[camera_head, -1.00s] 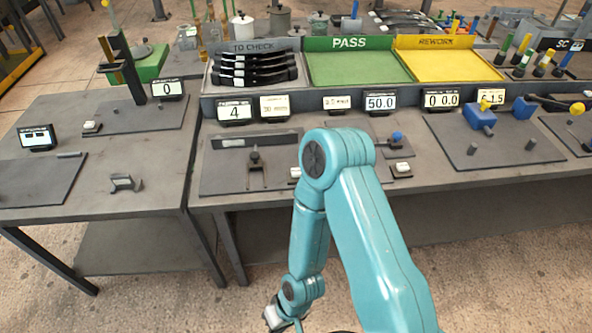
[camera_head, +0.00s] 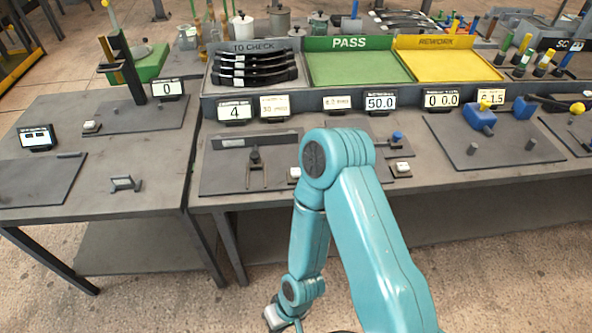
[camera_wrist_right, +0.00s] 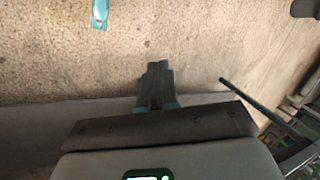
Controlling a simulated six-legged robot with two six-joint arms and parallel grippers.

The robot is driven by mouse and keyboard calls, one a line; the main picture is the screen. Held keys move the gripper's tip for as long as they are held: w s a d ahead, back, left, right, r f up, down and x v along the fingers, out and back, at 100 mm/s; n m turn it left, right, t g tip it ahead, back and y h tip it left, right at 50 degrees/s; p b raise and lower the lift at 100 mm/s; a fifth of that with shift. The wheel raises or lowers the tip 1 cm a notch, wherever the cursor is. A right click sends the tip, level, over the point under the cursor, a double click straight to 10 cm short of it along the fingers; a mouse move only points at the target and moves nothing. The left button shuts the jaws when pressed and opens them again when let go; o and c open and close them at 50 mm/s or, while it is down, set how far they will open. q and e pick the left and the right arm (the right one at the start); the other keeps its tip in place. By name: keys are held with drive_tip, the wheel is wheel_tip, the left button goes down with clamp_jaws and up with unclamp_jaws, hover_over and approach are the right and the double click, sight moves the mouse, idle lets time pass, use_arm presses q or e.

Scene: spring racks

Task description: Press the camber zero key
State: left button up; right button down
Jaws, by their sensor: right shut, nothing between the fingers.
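In the right wrist view the fingers (camera_wrist_right: 157,72) are together and empty, over the floor. My left gripper is not in view.
Behind the panels are a to-check rack (camera_head: 254,84) of dark leaf springs, a green pass tray (camera_head: 358,68) and a yellow rework tray (camera_head: 455,66). A blue knob (camera_head: 397,136) stands on the middle panel. Open floor lies in front of the bench.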

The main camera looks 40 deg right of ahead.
drive_tip(key=w+d+r+m+t+p, duration=0.2)
drive_tip(key=w+d+r+m, duration=0.45)
drive_tip(key=w+m, duration=0.35)
drive_tip(key=w+d+r+m+t+p, duration=0.2)
drive_tip(key=w+d+r+m, duration=0.3)
drive_tip(key=w+r+m, duration=0.45)
drive_tip(key=w+d+r+m+t+h+p, duration=0.1)
drive_tip(key=w+d+r+t, duration=0.1)
drive_tip(key=d+r, duration=0.4)
drive_tip(key=w+d+r+m+t+h+p, duration=0.1)
drive_tip(key=w+d+r, duration=0.4)
drive_tip(key=d, duration=0.5)
drive_tip(key=shift+r+m+t+p, duration=0.35)
drive_tip(key=shift+m+t+p, duration=0.2)
drive_tip(key=shift+m+t, duration=0.25)
drive_tip(key=shift+w, duration=0.1)
